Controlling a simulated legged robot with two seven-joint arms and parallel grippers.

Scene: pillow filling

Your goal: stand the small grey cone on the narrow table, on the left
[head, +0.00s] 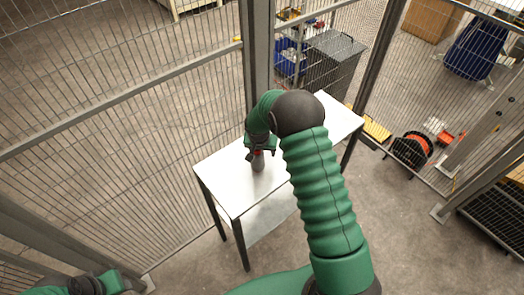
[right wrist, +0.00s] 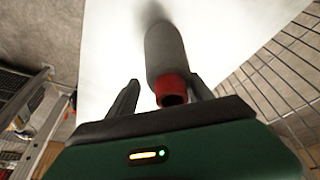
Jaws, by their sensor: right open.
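The small grey cone (head: 258,162) is on the white narrow table (head: 225,185), toward its left part. It looks upright, with its wide grey end down and its red end up toward my gripper. In the right wrist view, the cone's grey body (right wrist: 165,52) and red end (right wrist: 171,88) show, with a dark shadow at its base. My right gripper (right wrist: 163,80) is open, with one finger on each side of the red end. In the head view, my right gripper (head: 261,148) is just above the cone. My left gripper is not in view; only part of that arm shows at bottom left.
A wire mesh fence with grey posts (head: 258,60) runs close behind the table. The table's left end is bare around the cone.

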